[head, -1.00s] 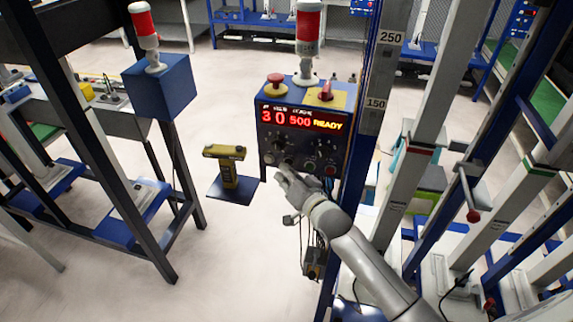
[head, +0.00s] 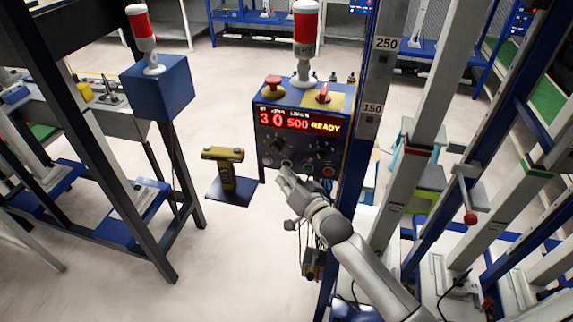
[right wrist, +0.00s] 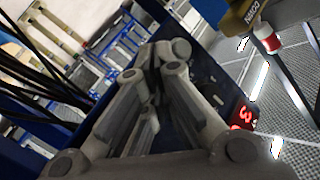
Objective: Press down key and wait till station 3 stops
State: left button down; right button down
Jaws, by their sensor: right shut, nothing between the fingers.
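The blue control box (head: 262,142) stands in the middle of the head view. Its red display (head: 300,121) reads "3 0 500 READY". Below the display are dark knobs and a row of small buttons (head: 328,171). My right gripper (head: 285,168) is shut and empty, with its tips at the lower front of the panel, by the button row. I cannot tell whether the tips touch a button, and they hide part of the row. In the right wrist view the closed fingers (right wrist: 158,58) point at the blue panel, and a red digit (right wrist: 241,115) shows at the right. My left gripper is not in view.
On top of the box are a red mushroom button (head: 273,84), a red switch (head: 323,94) and a red-and-white lamp (head: 306,42). A yellow device (head: 225,165) stands left of the box. A blue upright with scale marks (head: 372,110) stands close on the right.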

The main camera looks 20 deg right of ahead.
jog(key=shift+s, duration=0.1)
jog(key=s+a+p, duration=0.1)
jog(key=s, duration=0.1)
jog(key=s+a+p, duration=0.1)
jog(key=s+a, duration=0.1)
jog(key=shift+f+p, duration=0.1)
jog(key=shift+p, duration=0.2)
jog(key=shift+a, duration=0.1)
dwell(0.7)
